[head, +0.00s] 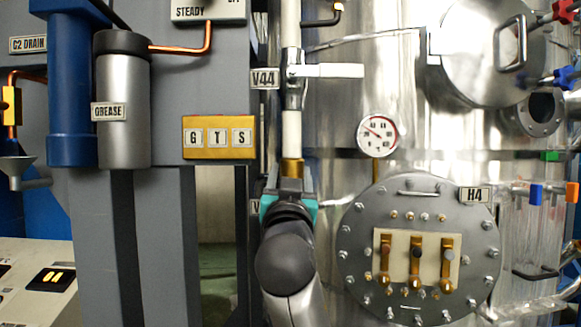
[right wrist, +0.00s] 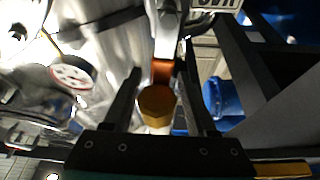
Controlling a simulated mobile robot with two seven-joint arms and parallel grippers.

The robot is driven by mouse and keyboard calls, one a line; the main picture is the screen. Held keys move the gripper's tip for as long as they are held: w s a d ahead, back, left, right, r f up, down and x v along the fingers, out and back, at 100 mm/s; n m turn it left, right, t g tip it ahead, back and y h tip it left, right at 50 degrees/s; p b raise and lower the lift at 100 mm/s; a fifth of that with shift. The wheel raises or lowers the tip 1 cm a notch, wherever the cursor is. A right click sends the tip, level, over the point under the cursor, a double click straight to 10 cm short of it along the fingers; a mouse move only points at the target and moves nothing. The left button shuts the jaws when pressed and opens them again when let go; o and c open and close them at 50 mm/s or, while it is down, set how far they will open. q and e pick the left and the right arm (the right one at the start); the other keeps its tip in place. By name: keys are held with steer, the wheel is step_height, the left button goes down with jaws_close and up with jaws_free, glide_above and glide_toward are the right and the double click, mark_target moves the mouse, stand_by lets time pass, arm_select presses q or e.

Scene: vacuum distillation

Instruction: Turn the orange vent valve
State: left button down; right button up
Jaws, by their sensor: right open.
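My right gripper (head: 291,178) reaches up from below to the vertical pipe left of the tank. It is open. In the right wrist view, its two dark fingers (right wrist: 162,72) stand on either side of a brass-orange hexagonal piece (right wrist: 157,104) below a copper-coloured collar; I cannot tell whether they touch it. In the head view, a brass fitting (head: 292,168) shows just above the fingers, and the gripper and wrist hide what lies below it. I cannot tell for certain which part is the orange vent valve. My left gripper is not in view.
A white lever (head: 333,71) labelled V44 sticks out right from the pipe above. A round gauge (head: 378,135) and a bolted flange (head: 355,235) labelled H4 are to the right. An orange tab (head: 537,193) is at the far right. A grey panel (head: 226,90) stands close on the left.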

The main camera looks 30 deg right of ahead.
steer(key=shift+w+d+r, duration=0.1)
steer(key=shift+w+d, duration=0.05)
steer(key=shift+w, duration=0.05)
steer(key=shift+c, duration=0.4)
jaws_close()
stand_by(1.0)
